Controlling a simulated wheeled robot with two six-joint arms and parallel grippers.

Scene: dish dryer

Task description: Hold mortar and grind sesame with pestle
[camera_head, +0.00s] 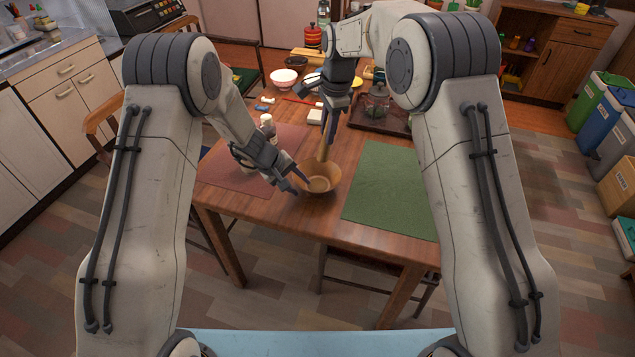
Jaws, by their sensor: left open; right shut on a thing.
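The mortar (327,186), a brown bowl, stands upright near the front edge of the wooden table, between two placemats. My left gripper (299,187) is open at the mortar's left side, with its fingertips by the rim. I cannot tell whether they touch it. My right gripper (334,112) is above and behind the mortar, shut on the wooden pestle (324,146). The pestle hangs down, slightly tilted, with its lower end over or at the back of the mortar. Sesame is too small to make out inside.
A red-brown placemat (225,172) lies left and a green placemat (388,190) right. A bottle (267,124) stands behind my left gripper.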

